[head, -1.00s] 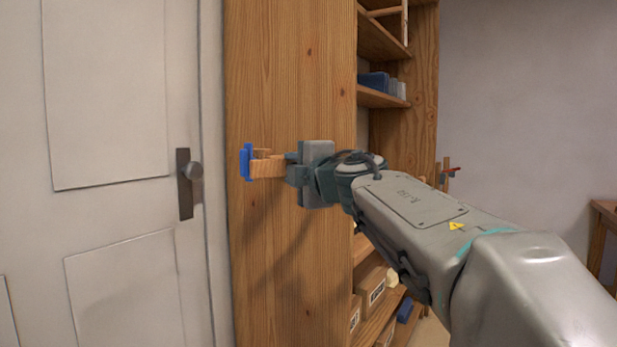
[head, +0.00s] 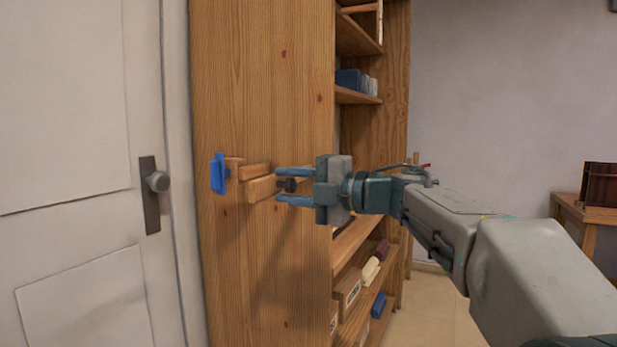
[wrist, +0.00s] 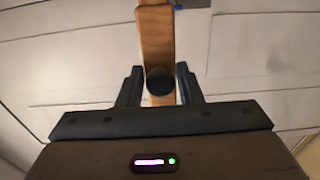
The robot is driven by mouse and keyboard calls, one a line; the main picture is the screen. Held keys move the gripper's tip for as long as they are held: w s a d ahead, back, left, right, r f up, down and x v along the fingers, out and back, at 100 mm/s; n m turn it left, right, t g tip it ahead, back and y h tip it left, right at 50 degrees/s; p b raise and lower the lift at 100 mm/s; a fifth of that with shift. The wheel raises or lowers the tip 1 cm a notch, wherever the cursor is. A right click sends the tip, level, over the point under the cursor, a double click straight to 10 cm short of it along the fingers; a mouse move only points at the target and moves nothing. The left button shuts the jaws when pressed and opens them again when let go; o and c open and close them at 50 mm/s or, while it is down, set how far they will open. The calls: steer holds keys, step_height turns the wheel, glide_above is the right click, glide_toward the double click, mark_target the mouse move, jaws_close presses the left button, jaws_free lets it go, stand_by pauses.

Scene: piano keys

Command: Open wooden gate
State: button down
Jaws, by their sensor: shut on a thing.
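The small wooden gate (head: 262,188) is a short light-wood piece standing out from the shelf's side panel. It has a round black knob (head: 289,185) at its right end. A blue bracket (head: 218,174) sits at the left beside the wooden pieces. My gripper (head: 292,186) reaches in from the right, one finger above the knob and one below, shut on it. In the wrist view, the knob (wrist: 160,82) lies between the two dark fingers (wrist: 159,90), with the wooden strip (wrist: 156,38) running up behind it. The gate's hinge is not clear.
A tall wooden shelf (head: 262,275) stands behind the gate, with boxes (head: 346,290) and books inside. A white door (head: 75,240) with a dark handle (head: 152,190) is at the left. A wooden table (head: 585,215) stands at the right.

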steer(key=shift+g, duration=0.3)
steer(key=c, duration=1.2)
jaws_free()
steer(key=shift+s, duration=0.1)
steer(key=shift+c, duration=0.2)
steer(key=shift+d, duration=0.2)
steer(key=p+v, duration=0.2)
steer(key=v, duration=1.1)
steer(key=shift+s, duration=0.2)
steer(key=shift+d, duration=0.1)
